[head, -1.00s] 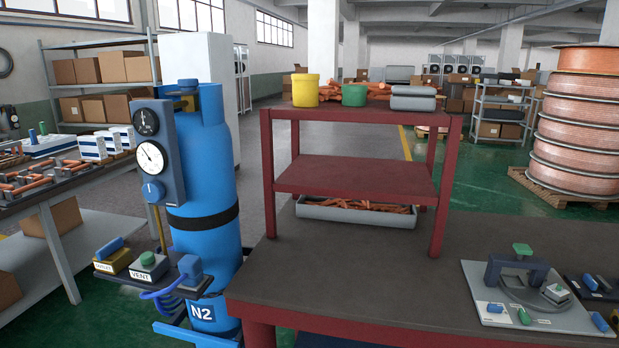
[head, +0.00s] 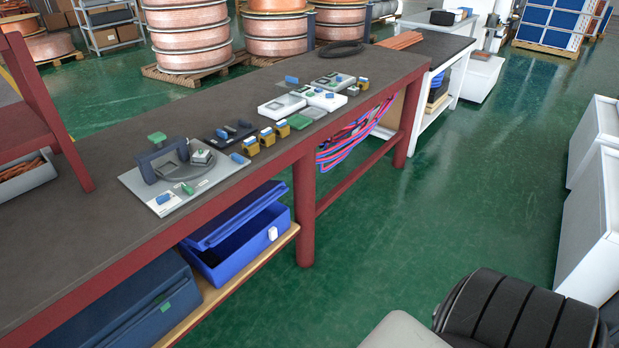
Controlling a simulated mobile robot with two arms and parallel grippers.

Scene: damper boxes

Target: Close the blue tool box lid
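The blue tool box (head: 252,250) sits on the wooden lower shelf under the dark workbench in the head view. Its blue lid (head: 232,213) is raised partway, and a dark gap shows between lid and body. A pale latch (head: 272,234) is on its right end. Part of the box is hidden behind the bench's front edge. Neither of my grippers is in view.
A darker blue case (head: 125,300) with a green label stands left of it on the shelf (head: 215,295). A red bench leg (head: 304,210) stands just right of the box. Green floor (head: 400,240) in front is open; white cabinets (head: 597,200) stand at right.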

